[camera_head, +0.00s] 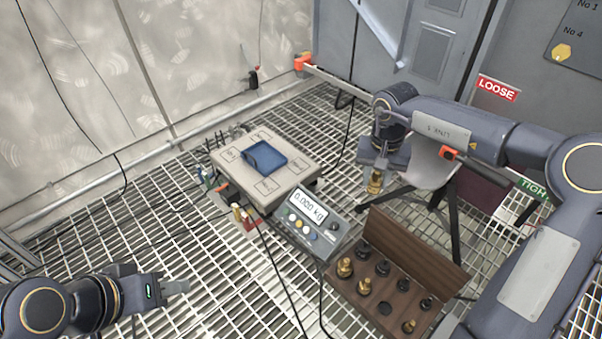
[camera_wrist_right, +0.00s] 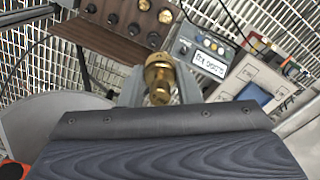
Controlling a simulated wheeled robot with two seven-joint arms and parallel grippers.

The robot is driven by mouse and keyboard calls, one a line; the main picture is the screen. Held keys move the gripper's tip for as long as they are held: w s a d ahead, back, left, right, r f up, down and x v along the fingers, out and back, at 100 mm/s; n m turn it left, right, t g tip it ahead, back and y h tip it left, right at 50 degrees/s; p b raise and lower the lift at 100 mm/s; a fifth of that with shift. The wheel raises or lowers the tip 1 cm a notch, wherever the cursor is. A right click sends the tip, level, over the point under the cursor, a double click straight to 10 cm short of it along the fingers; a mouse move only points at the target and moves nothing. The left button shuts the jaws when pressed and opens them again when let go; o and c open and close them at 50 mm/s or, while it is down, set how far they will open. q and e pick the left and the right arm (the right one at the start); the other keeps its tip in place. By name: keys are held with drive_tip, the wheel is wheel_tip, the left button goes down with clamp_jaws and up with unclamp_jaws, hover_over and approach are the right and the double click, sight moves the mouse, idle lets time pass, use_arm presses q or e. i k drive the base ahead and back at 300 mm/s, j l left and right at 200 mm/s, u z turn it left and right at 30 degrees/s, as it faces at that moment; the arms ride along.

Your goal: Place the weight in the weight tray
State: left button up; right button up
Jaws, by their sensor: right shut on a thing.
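A brass weight (camera_head: 375,182) hangs in my right gripper (camera_head: 378,165), to the right of the scale and above the floor level. In the right wrist view the weight (camera_wrist_right: 160,78) sits between the two fingers of the right gripper (camera_wrist_right: 158,92). The blue weight tray (camera_head: 265,156) lies on the scale's pale platform (camera_head: 240,170) and looks empty. It also shows at the right of the right wrist view (camera_wrist_right: 254,95). The scale display (camera_head: 309,207) reads 0.000 kg. My left gripper (camera_head: 178,287) is low at the left, away from everything; its fingers look close together.
Black cables (camera_head: 272,255) run across the grating floor. A grey wall cabinet (camera_head: 430,45) stands behind, and a pipe (camera_head: 225,118) runs along the left wall.

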sight(258, 162)
drive_tip(key=i+j, duration=0.45)
drive_tip(key=j, duration=0.15)
drive_tip(key=i+j, duration=0.45)
drive_tip(key=j, duration=0.2)
drive_tip(key=i+j, duration=0.45)
drive_tip(key=j, duration=0.15)
drive_tip(key=i+j, duration=0.45)
drive_tip(key=j, duration=0.15)
drive_tip(key=i, duration=0.35)
drive_tip(key=j+u, duration=0.05)
